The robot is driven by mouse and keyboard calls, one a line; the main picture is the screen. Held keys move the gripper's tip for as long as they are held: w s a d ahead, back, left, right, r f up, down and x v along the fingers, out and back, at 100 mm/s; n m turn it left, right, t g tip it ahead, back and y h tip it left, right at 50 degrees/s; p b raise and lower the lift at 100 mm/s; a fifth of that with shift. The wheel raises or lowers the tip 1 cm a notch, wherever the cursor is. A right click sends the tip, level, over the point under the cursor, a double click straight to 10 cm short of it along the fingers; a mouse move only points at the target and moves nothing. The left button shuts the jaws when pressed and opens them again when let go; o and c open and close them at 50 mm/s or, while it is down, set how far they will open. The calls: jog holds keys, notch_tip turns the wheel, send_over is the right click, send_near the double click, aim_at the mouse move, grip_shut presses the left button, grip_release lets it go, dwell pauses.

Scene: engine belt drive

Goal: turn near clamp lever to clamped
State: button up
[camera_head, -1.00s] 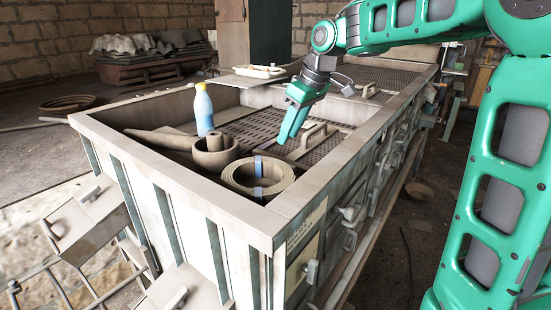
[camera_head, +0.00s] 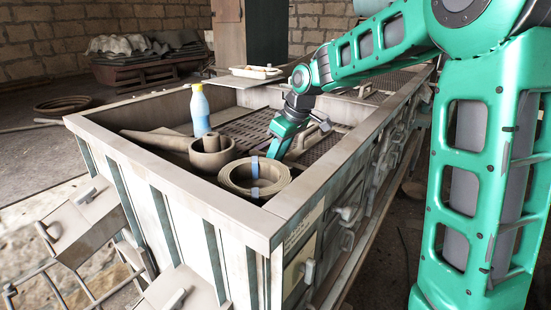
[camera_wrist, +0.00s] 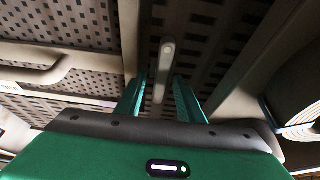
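A small light-grey lever (camera_wrist: 166,62) with a rounded end shows in the wrist view, pointing away from me over a perforated plate. It lies in line with the gap between my two green fingers. My gripper (camera_wrist: 160,92) looks open, with a finger on each side of the lever's near part; I see no clear contact. In the head view my gripper (camera_head: 279,146) points down inside the large metal box, behind the coiled belt roll. The lever cannot be made out there, with the gripper and roll in the way.
The box rim (camera_head: 180,175) surrounds the work area. The coiled roll (camera_head: 238,182), a hollow cylinder (camera_head: 211,163) and a blue-white bottle (camera_head: 200,112) stand near the gripper. A grey handle (camera_wrist: 45,75) is fixed on the plate at left. A white tray (camera_head: 257,72) lies farther back.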

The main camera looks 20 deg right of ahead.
grip_shut()
jog(key=shift+m, duration=0.3)
jog(key=m+h, duration=0.1)
jog(key=m, duration=0.2)
jog(key=shift+a+r+m+t, duration=0.1)
jog(key=shift+m+t, duration=0.2)
jog(key=shift+t, duration=0.1)
jog(key=m+h, duration=0.2)
jog(key=m, duration=0.2)
jog(key=shift+a, duration=0.2)
jog(key=m+h, duration=0.1)
jog(key=m, duration=0.4)
jog(key=shift+a+h, duration=0.15)
jog(key=shift+h, duration=0.25)
jog(key=shift+w+a+m+g+h, duration=0.1)
jog(key=shift+m+g+h, duration=0.3)
jog(key=shift+m, duration=0.75)
jog(key=shift+w+a+m+g+h, duration=0.1)
jog(key=shift+m+g+h, duration=0.25)
jog(key=shift+m, duration=0.8)
jog(key=shift+r, duration=0.1)
